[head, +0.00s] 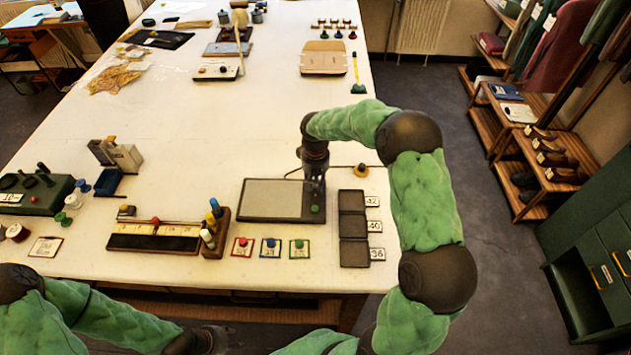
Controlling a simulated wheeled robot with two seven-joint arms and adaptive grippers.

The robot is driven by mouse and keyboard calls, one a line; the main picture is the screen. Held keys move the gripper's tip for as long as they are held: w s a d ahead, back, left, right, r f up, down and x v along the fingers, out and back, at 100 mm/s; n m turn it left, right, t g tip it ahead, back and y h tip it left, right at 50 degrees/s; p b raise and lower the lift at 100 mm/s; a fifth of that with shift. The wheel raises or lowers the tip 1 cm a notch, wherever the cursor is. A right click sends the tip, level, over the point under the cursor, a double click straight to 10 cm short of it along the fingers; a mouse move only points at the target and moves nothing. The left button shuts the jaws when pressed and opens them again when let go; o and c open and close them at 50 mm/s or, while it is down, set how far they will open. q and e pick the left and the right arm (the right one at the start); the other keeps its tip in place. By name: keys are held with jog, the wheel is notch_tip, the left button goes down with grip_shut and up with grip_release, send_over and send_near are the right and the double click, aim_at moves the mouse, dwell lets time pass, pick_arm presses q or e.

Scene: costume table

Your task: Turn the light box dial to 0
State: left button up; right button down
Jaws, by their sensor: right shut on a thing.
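The light box (270,193) is a flat grey panel with a dark frame, lying on the white table. A dark control strip with a small green knob (315,208) runs along its right side. My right gripper (314,190) points down over this strip, just beyond the green knob, and is shut on the dial there. The gripper covers the dial, so its pointer and any numbers are hidden or too small to read. My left gripper (216,340) is low at the picture's bottom edge, off the table's front; its fingers are not clear.
Dark square trays (353,226) tagged 42, 40 and 36 stand right of the light box. Red, blue and green cards (270,247) lie in front of it. A ruler box (155,237) and a bottle rack (215,235) stand to the left.

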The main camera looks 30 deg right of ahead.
jog(key=n+p, duration=0.2)
jog(key=n, duration=0.5)
jog(key=n+p, duration=0.1)
jog(key=n, duration=0.2)
jog(key=shift+n, duration=0.4)
jog(key=n+p, duration=0.1)
jog(key=n, duration=0.2)
jog(key=shift+r, duration=0.1)
jog(key=n+p, duration=0.2)
jog(key=n, duration=0.3)
jog(key=shift+n+p, duration=0.7)
jog(key=shift+n, duration=1.3)
jog(key=c, duration=1.1)
grip_release()
